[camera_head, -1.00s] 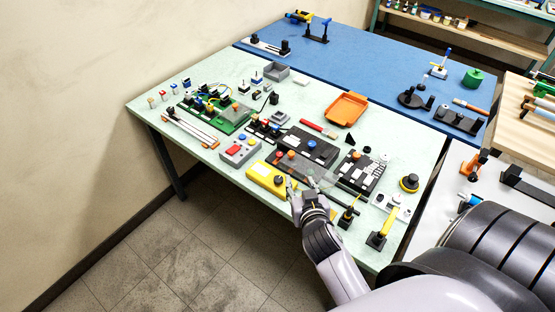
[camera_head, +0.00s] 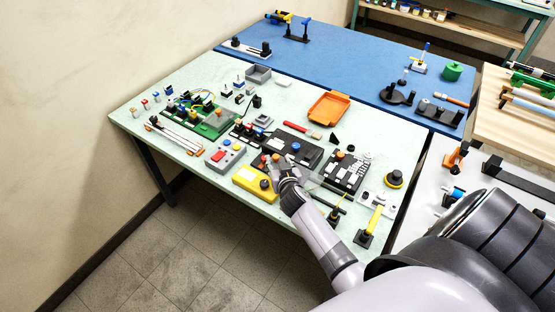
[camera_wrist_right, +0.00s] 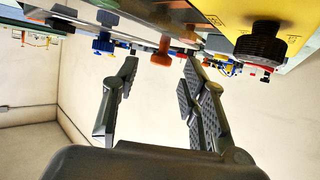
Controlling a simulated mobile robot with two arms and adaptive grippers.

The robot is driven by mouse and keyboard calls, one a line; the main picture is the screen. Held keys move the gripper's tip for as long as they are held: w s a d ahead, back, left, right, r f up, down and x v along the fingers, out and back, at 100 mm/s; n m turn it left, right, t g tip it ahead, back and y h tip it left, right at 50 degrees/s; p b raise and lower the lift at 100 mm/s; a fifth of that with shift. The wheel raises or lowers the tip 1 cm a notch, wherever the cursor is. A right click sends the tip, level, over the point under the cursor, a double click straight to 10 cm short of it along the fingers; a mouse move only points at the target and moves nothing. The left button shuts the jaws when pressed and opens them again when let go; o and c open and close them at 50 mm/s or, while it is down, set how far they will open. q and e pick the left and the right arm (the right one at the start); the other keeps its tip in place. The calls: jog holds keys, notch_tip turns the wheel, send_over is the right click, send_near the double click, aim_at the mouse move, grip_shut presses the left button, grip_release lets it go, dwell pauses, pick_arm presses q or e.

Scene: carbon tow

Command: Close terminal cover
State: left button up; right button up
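A black terminal box (camera_head: 305,157) with a blue knob (camera_head: 295,147) and an orange knob (camera_head: 276,157) sits near the front edge of the green table. A clear pane, seemingly the terminal cover (camera_head: 314,181), shows faintly beside my right gripper; its angle and hinge are hard to make out. My right gripper (camera_head: 277,167) is over the box's front side, by the orange knob. In the right wrist view its two fingers (camera_wrist_right: 155,105) are apart with nothing gripped between them. The orange knob (camera_wrist_right: 161,52) lies beyond the fingertips. My left gripper is out of view.
A yellow box with a black knob (camera_head: 255,180) lies close in front of the gripper, and a grey button box (camera_head: 226,154) to its left. A black board (camera_head: 343,172) stands right. An orange tray (camera_head: 329,107) lies behind.

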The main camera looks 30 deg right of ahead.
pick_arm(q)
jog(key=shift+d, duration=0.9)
pick_arm(e)
jog(key=shift+x, duration=1.05)
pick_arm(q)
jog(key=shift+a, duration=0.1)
pick_arm(e)
jog(key=shift+a, duration=0.1)
jog(key=c, duration=0.3)
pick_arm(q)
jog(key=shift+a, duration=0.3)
pick_arm(e)
grip_shut()
